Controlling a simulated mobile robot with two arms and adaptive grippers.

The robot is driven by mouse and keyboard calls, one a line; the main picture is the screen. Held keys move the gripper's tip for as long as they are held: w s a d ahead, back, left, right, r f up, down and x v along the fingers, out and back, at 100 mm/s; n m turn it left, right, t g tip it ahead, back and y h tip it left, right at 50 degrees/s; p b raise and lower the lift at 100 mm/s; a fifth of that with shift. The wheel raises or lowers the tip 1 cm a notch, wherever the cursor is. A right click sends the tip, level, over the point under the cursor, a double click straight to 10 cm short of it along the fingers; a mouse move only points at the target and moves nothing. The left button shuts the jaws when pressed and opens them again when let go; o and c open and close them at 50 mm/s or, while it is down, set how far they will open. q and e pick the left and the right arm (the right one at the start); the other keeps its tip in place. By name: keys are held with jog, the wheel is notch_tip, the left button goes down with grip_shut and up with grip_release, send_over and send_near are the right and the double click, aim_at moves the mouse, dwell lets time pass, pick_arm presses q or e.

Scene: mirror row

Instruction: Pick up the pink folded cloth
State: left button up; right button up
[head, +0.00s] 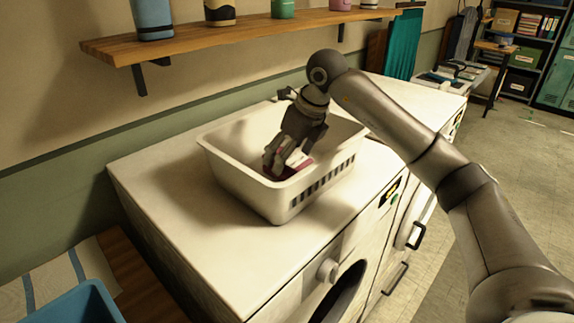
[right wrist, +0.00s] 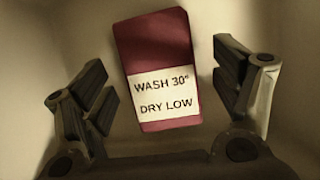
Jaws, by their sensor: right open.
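The pink folded cloth (right wrist: 157,45) lies in the white basket (head: 245,190). It looks dark pink, with a white label reading "WASH 30° DRY LOW". In the head view only a small pink part (head: 304,163) shows beside my gripper's fingers. My right gripper (head: 286,160) reaches down into the basket from above. In the right wrist view its two open fingers (right wrist: 163,88) stand on either side of the cloth, with a gap on each side. Nothing is held. My left gripper is not in view.
The basket stands on a white washing machine (head: 165,190), its walls close around my gripper. A wooden shelf (head: 200,45) with several containers hangs on the wall behind. A blue bin (head: 85,300) is at the lower left. The machine top is otherwise clear around the basket.

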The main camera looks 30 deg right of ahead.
jog(key=shift+f, duration=0.25)
dwell(0.3)
jog(key=c, duration=1.1)
